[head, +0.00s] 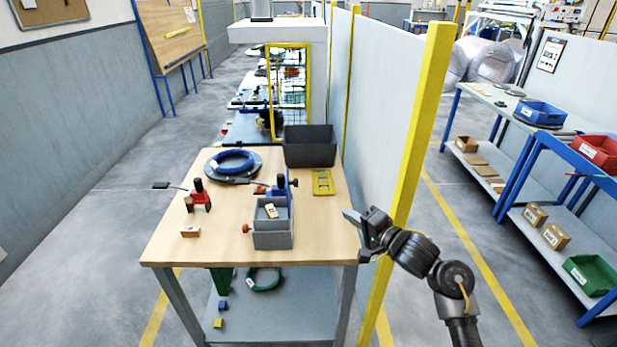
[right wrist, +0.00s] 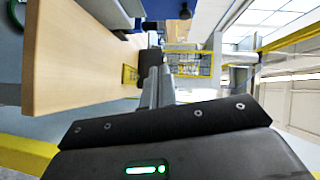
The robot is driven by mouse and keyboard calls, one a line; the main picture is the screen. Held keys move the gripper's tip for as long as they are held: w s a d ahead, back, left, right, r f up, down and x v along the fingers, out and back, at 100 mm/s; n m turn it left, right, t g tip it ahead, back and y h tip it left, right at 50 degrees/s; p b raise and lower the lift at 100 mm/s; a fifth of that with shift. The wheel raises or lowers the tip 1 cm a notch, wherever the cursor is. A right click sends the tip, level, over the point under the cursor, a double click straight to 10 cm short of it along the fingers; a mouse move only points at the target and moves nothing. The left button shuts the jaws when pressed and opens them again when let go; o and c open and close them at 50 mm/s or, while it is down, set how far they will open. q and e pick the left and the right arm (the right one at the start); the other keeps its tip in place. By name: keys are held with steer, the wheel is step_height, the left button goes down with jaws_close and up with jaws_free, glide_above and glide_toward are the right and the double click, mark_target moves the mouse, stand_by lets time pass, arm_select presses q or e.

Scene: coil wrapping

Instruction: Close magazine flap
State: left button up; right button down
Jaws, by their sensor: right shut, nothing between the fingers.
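A grey open-topped box (head: 272,238) stands near the front of the wooden table (head: 325,230), with a small pale labelled piece in it. A blue upright fitting (head: 280,184) with a dark knob rises at its back. I cannot tell which part is the magazine flap. My right gripper (head: 350,216) is shut and empty, just off the table's right edge, apart from the box. Its grey fingers (right wrist: 156,86) also show close together in the right wrist view. My left gripper is not in view.
A blue coil (head: 232,161) lies on a dark round plate at the back left. A red tool (head: 199,195), a yellow item (head: 322,182) and a black bin (head: 309,147) stand on the table. A yellow post (head: 424,120) with a panel rises close by my right arm.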

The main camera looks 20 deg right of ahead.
steer(key=shift+m+y, duration=0.6)
steer(key=shift+y, duration=0.2)
steer(key=r, duration=0.1)
steer(key=w+r, duration=0.1)
steer(key=r, duration=0.1)
steer(key=shift+w+r, duration=0.25)
steer(key=shift+r, duration=0.15)
steer(key=s+a+r+p+x, duration=0.1)
steer(key=a+p+x, duration=0.1)
steer(key=x, duration=1)
steer(key=shift+w+a+f+p, duration=0.15)
steer(key=shift+a+f+p, duration=0.25)
steer(key=shift+p, duration=0.15)
steer(key=shift+w, duration=0.1)
